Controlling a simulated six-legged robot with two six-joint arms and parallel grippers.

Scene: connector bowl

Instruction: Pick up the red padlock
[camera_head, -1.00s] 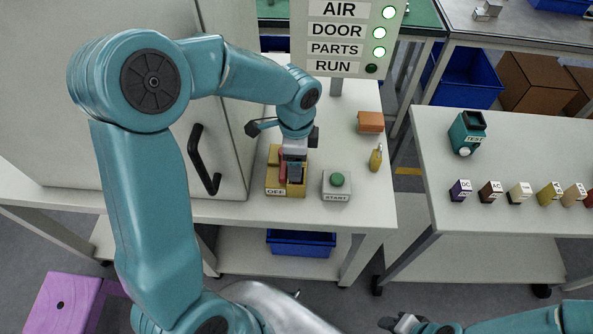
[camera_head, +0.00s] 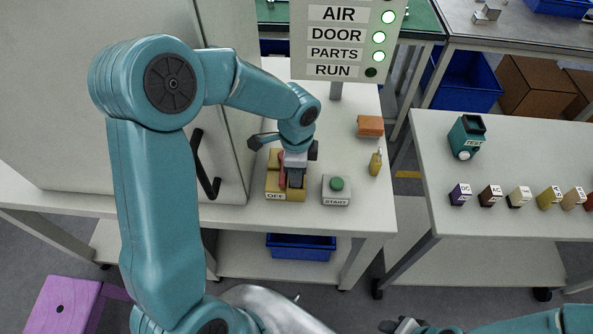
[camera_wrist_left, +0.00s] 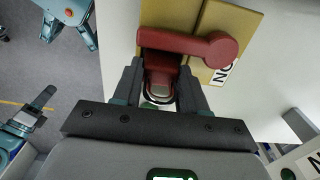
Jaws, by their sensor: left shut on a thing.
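The yellow switch box (camera_head: 274,185), marked OFF at its front, stands on the bench with a red rotary handle (camera_head: 282,170) on it. My left gripper (camera_head: 296,178) points down over this box. In the left wrist view my left gripper (camera_wrist_left: 160,78) is shut on the red padlock (camera_wrist_left: 161,66), with a pale metal shackle loop (camera_wrist_left: 158,98) toward the wrist. The red handle (camera_wrist_left: 205,45) crosses just beyond the fingertips; whether the padlock touches it or the box I cannot tell. My right gripper (camera_head: 402,326) shows only partly at the bottom edge, its jaws unclear.
A START button box (camera_head: 337,190) stands close right of the switch box. A small yellow object (camera_head: 375,163) and an orange block (camera_head: 370,126) lie further right. The cabinet with its black handle (camera_head: 205,165) is close on the left.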

